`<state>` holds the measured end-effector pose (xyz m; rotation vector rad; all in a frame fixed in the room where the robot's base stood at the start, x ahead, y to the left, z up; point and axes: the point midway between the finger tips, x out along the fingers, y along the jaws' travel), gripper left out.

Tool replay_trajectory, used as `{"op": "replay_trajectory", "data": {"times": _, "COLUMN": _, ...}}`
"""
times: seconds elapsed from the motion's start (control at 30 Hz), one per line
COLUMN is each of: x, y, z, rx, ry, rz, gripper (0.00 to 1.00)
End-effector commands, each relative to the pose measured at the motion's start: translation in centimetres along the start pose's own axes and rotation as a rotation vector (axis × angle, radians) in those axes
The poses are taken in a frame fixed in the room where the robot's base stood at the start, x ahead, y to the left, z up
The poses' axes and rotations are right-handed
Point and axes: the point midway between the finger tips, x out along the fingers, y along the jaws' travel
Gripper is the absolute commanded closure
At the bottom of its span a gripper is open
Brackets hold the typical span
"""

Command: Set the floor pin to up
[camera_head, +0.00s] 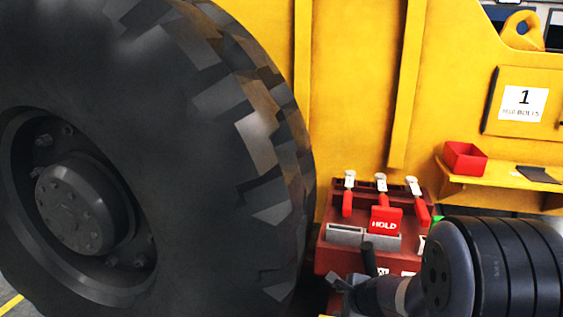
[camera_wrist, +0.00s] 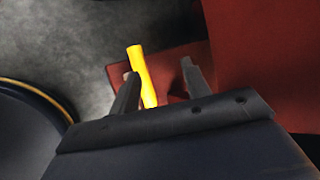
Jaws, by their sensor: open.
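A yellow handle (camera_wrist: 143,70), which may be the floor pin, shows in the wrist view and stands up at a slant in front of a dark red plate. My gripper (camera_wrist: 158,68) is open around it in that view, with the handle close to the left finger and a gap to the right finger. I cannot tell whether the left finger touches it. In the head view my gripper (camera_head: 350,288) is low in front of the red lever box, partly hidden by my wrist. The yellow handle cannot be made out there.
The red lever box (camera_head: 333,259) carries several red-handled levers and a red HOLD tag (camera_head: 385,221). A huge black tyre (camera_head: 215,180) stands close on the left. Behind is a yellow machine wall (camera_head: 360,80). A red bin (camera_head: 465,158) sits on a yellow shelf (camera_head: 490,180) at right.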

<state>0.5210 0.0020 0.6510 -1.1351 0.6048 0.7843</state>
Motion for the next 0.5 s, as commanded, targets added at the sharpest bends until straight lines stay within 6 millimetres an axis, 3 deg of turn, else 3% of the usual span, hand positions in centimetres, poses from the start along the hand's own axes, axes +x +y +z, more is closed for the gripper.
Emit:
{"op": "replay_trajectory", "data": {"times": 0.03, "x": -1.5, "y": -0.2, "z": 0.1, "rx": 0.001, "ry": 0.001, "rz": -0.003, "gripper": 0.55}}
{"op": "replay_trajectory", "data": {"times": 0.47, "x": -10.1, "y": -0.3, "z": -0.1, "rx": 0.002, "ry": 0.005, "rz": -0.007, "gripper": 0.55}}
{"op": "replay_trajectory", "data": {"times": 0.5, "x": -8.4, "y": 0.3, "z": -0.3, "rx": 0.001, "ry": 0.002, "rz": 0.001, "gripper": 0.55}}
